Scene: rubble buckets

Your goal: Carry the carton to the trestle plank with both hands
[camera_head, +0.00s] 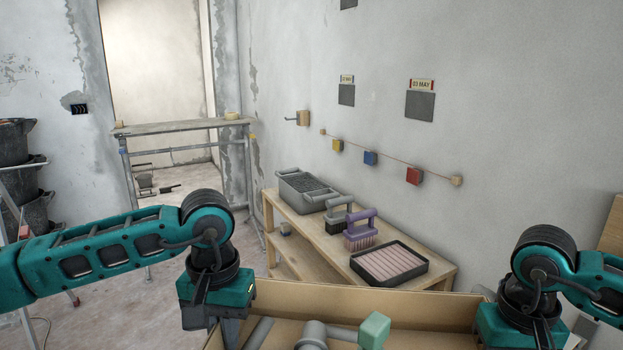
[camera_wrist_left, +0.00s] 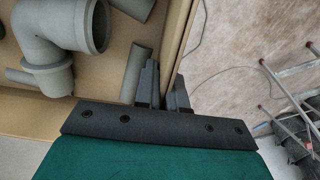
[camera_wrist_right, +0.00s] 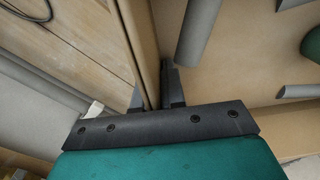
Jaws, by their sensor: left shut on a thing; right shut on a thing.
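The open cardboard carton (camera_head: 350,303) is at the bottom of the head view, close to me, with grey pipe pieces (camera_head: 313,335) and a pale green piece (camera_head: 375,328) inside. My left gripper (camera_head: 226,328) is shut on its left wall; the left wrist view shows the fingers (camera_wrist_left: 167,88) on either side of the carton wall (camera_wrist_left: 178,35). My right gripper (camera_wrist_right: 158,88) is shut on the opposite wall (camera_wrist_right: 144,40). The trestle plank (camera_head: 180,125) lies across a metal trestle frame, far off at the back left, with a small tan roll at its right end.
A low wooden bench (camera_head: 325,235) along the right wall holds a grey tub (camera_head: 307,190), brushes (camera_head: 360,230) and a black tray (camera_head: 390,265). Stacked black buckets (camera_head: 20,180) and a ladder stand at the left. Floor between them is mostly open.

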